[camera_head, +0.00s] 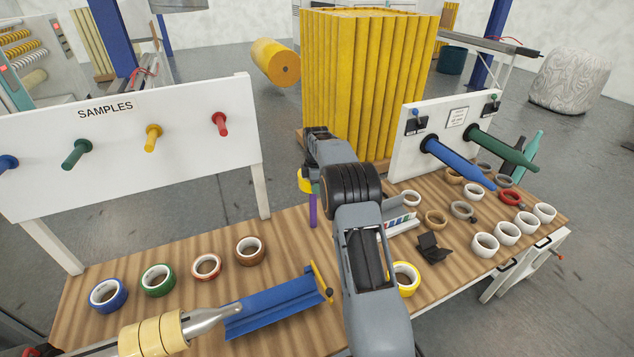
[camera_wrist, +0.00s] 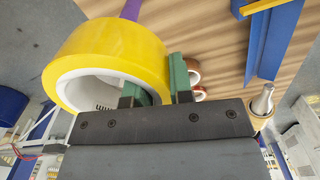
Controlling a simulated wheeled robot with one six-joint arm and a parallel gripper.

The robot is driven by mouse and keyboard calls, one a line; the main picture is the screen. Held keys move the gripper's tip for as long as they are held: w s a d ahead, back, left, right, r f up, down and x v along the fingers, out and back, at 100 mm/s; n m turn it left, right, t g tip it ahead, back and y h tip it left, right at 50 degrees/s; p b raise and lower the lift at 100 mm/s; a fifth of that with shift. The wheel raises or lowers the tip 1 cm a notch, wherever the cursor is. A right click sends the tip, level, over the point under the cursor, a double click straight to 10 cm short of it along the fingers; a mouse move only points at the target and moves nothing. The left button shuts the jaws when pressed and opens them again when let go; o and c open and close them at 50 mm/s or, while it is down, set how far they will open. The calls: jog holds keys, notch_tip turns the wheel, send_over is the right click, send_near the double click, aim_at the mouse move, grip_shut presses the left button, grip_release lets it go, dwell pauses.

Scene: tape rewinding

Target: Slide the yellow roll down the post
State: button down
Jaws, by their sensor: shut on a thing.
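The yellow roll is a wide yellow ring with a white core. It fills the upper left of the wrist view (camera_wrist: 112,48), and a sliver of it shows left of my arm in the head view (camera_head: 304,185). My gripper (camera_wrist: 156,82) is shut on the roll's wall, one green finger inside the core and one outside. The purple post (camera_head: 313,209) stands upright on the table just below the roll. Its end of purple also shows past the roll's edge in the wrist view (camera_wrist: 131,9). I cannot tell whether the post enters the roll's hole.
A second yellow roll (camera_head: 404,278) lies on the wooden table (camera_head: 285,237), right of my arm. A blue trough (camera_head: 270,308) lies front left. Several colored rolls line the left, and white rings (camera_head: 485,244) the right. A SAMPLES board (camera_head: 120,140) stands behind.

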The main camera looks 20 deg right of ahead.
jog(key=shift+f+b, duration=1.2)
jog(key=shift+f, duration=1.4)
jog(key=c, duration=0.9)
grip_release()
notch_tip(320, 180, up, 14)
jog(key=shift+f+b, duration=0.1)
jog(key=shift+b, duration=0.4)
